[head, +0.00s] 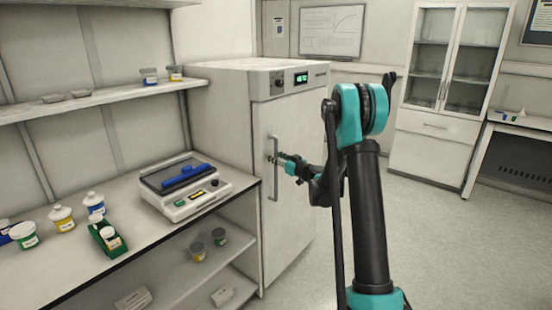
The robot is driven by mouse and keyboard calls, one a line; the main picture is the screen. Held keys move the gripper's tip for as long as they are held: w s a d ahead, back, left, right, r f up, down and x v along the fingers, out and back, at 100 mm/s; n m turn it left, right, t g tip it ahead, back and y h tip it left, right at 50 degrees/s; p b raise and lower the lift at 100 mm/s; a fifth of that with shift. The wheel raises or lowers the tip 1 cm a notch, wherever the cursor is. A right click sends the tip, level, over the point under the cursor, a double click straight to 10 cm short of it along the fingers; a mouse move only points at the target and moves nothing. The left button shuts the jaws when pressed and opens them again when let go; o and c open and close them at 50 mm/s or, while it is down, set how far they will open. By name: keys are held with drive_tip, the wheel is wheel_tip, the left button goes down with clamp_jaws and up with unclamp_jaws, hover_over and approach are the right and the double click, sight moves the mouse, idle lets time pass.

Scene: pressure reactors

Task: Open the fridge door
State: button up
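The fridge (230,150) is a tall white cabinet left of centre, with a dark control strip and a lit green display (301,78) at its top. Its door (300,150) looks closed. A vertical bar handle (274,185) runs along the door's left side. My gripper (272,159) is small in the picture and reaches from the right to the upper part of the handle. Its fingertips are at or very near the bar. I cannot tell whether they are closed around it. My arm hides part of the door's right side.
A bench (65,262) with jars, a green rack (107,238) and a benchtop device (183,186) stands left of the fridge. A shelf (95,97) hangs above it. A glass-fronted cabinet (440,130) and a side table (520,128) stand back right. The floor (440,240) at right is clear.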

drive_tip(key=shift+c, duration=0.6)
clamp_jaws()
